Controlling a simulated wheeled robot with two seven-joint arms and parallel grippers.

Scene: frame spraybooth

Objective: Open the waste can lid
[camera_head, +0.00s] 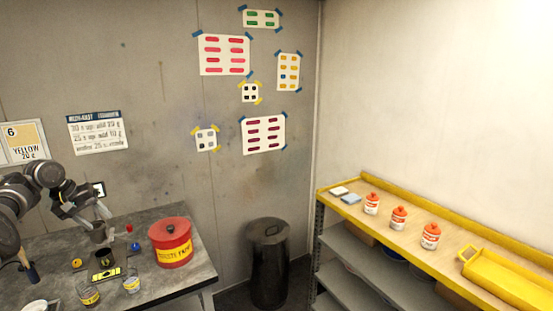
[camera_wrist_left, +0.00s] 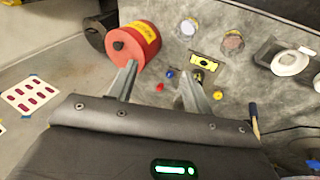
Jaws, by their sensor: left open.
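The waste can (camera_head: 174,252) is a red round can with a yellow "WASTE PAINT" label, standing upright on the grey bench. Its red lid (camera_head: 169,228) with a dark knob is on top, closed. The can also shows at the upper left in the left wrist view (camera_wrist_left: 146,45), beyond one fingertip. My left gripper (camera_head: 94,217) is open and empty above the bench, to the left of the can and apart from it. Its two fingers (camera_wrist_left: 156,75) show apart in the left wrist view. My right gripper is not in view.
On the bench (camera_head: 190,287) are glass jars (camera_head: 132,285), a yellow level (camera_head: 106,273) and small coloured balls. A black bin (camera_head: 268,265) stands on the floor to the right. A yellow-edged shelf (camera_head: 450,254) holds several orange-capped bottles. Bench right of the can is clear.

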